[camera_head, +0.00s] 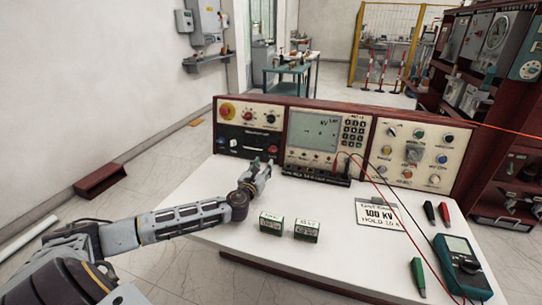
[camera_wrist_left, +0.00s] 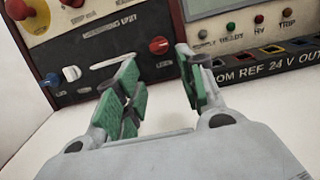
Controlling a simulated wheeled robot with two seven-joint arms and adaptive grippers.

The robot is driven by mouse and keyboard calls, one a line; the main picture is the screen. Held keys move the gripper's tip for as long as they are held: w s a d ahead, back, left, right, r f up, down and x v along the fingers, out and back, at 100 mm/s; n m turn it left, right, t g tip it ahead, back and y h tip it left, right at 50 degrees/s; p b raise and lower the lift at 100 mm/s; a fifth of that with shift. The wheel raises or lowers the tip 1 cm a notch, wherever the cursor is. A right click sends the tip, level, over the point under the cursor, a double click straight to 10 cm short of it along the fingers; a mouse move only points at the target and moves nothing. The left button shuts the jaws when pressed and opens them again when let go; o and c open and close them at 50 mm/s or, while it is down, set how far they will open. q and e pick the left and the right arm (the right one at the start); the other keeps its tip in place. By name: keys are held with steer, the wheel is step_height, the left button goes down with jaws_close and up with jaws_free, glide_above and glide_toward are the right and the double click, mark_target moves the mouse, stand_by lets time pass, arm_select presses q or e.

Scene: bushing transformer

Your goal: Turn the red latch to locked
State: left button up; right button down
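A small round red knob (camera_head: 272,147), the likely red latch, is on the lower right of the dark left panel (camera_head: 247,139). In the left wrist view the red knob (camera_wrist_left: 159,45) shows between and beyond my fingertips. Its lock marking is too small to read. My left gripper (camera_head: 265,165) points at the panel just below the knob. In the left wrist view its green-padded fingers (camera_wrist_left: 157,65) are apart with nothing between them, and no contact with the knob is visible. My right gripper is not in view.
A red emergency button (camera_head: 227,111) is on the upper left panel. A row of sockets (camera_head: 318,176) runs under the display. Two green boxes (camera_head: 290,226), a sign card (camera_head: 383,214), probes and a multimeter (camera_head: 462,267) lie on the white table (camera_head: 340,245).

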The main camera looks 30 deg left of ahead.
mark_target(273, 151)
arm_select(q)
steer(key=shift+w+a, duration=0.15)
steer(key=shift+w, duration=0.5)
steer(key=shift+b+x, duration=0.35)
steer(key=shift+x, duration=0.9)
steer(key=shift+b+x, duration=0.3)
steer(key=shift+x, duration=1.2)
steer(key=shift+b+x, duration=0.3)
steer(key=shift+x, duration=1.05)
steer(key=shift+w, duration=0.35)
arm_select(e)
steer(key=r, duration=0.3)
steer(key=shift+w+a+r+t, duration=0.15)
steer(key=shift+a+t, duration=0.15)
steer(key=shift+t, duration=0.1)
arm_select(q)
steer(key=c, duration=0.7)
